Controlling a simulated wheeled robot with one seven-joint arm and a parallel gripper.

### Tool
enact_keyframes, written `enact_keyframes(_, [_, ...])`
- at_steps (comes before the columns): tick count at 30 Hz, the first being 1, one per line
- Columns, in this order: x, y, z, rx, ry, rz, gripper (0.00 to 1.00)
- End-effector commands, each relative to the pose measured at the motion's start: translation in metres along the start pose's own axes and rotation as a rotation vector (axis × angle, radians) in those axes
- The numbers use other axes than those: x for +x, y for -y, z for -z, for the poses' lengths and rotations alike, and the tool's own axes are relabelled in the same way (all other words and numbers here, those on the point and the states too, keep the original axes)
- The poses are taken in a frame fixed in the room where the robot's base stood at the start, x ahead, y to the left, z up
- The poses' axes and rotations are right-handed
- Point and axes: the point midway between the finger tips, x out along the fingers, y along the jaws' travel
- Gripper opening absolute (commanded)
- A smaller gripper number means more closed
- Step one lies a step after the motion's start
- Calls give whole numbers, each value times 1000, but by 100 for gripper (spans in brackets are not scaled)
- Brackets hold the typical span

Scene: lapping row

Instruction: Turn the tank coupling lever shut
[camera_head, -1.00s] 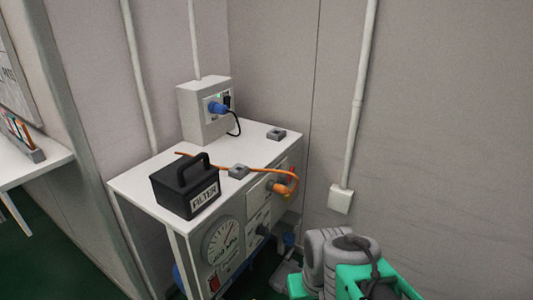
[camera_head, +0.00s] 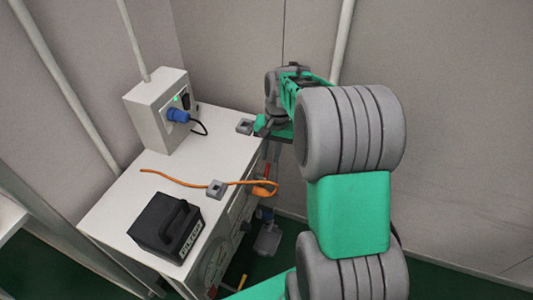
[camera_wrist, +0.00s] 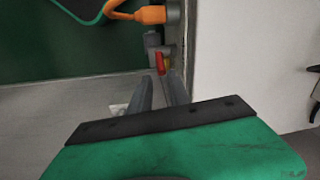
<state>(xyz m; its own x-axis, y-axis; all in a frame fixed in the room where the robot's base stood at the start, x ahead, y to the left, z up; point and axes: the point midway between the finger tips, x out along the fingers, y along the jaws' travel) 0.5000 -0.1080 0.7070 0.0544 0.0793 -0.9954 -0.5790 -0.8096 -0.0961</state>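An orange hose and plug (camera_wrist: 150,15) sit just beyond the lever. In the head view the cabinet top (camera_head: 190,175) carries a black filter box (camera_head: 165,225), a grey clip (camera_head: 217,189) and a socket box (camera_head: 160,105) with a blue plug. A wall is close behind.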

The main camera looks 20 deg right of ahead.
Motion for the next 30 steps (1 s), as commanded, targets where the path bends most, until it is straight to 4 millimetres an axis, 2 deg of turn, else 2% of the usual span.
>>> enact_keyframes(1, [15, 1, -2, -4, 4, -1, 22])
enact_keyframes(3, [29, 2, -2, -7, 3, -1, 22])
enact_keyframes(9, [52, 2, -1, -6, -1, 0, 22])
enact_keyframes(17, [54, 1, 0, -4, -2, 0, 22])
enact_keyframes(25, [54, 0, 0, -3, -2, 0, 1])
enact_keyframes(30, [54, 0, 0, -3, -2, 0, 0])
